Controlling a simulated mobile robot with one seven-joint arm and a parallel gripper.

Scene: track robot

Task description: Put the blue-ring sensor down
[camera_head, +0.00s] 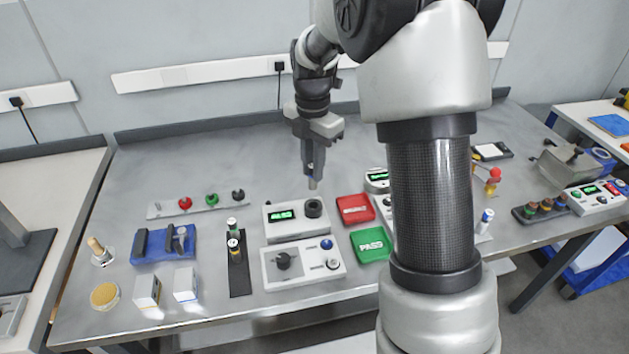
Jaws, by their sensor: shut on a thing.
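My gripper (312,176) points down above the middle of the grey workbench (350,135), shut on a small cylinder, the blue-ring sensor (312,185). Only its lower end shows below the fingers, and its ring colour is too small to make out. It hangs upright over a white tester (283,223) with a green display and a dark round socket (314,207). The sensor looks above the socket and apart from it; the exact gap is unclear.
A red tray (355,209) and a green PASS tray (371,245) lie right of the tester. A white control box (304,267) is in front. A black rack (237,265) with cylinders stands left. My arm hides part of the right side.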

